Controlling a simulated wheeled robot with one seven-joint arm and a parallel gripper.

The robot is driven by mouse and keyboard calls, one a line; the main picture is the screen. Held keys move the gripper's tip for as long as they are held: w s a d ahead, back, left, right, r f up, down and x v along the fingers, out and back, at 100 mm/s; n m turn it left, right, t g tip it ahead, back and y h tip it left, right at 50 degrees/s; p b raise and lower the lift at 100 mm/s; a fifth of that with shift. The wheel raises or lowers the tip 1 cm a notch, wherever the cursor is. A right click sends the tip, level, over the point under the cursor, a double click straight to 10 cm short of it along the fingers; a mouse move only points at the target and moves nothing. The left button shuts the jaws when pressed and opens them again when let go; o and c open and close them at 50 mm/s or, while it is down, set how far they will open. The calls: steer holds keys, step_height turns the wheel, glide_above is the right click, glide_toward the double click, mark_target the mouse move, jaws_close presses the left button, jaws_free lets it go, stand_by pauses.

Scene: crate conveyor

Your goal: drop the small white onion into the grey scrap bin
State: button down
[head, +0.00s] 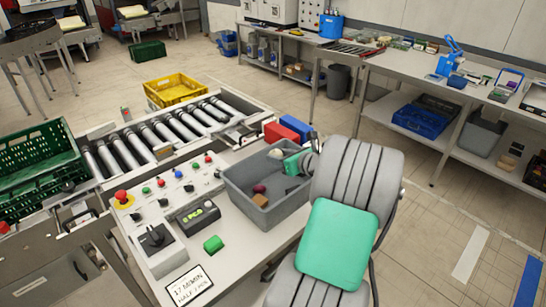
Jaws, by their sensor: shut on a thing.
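The grey bin (284,218) stands on the white machine top, left of my arm. A dark red round thing and a brown block lie in it. My gripper (280,155) is over the bin's far end, partly hidden by my own arm. It is shut on a small pale thing at its tip, which looks like the white onion (276,153). The onion shows very small. I cannot tell its exact height above the bin floor.
A red box (281,133) and a blue box (296,125) stand just behind the bin. A roller conveyor (160,136) and a green crate (40,158) lie farther left.

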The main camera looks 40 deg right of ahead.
step_height(320, 180, down, 3)
steer(key=b, duration=0.2)
steer(key=shift+f+b, duration=0.1)
steer(key=shift+b, duration=0.3)
steer(key=c, duration=0.7)
jaws_free()
steer(key=shift+a, duration=0.1)
steer(key=shift+c, duration=0.2)
steer(key=v, duration=0.7)
steer(key=shift+s+b, duration=0.4)
steer(key=shift+b, duration=0.05)
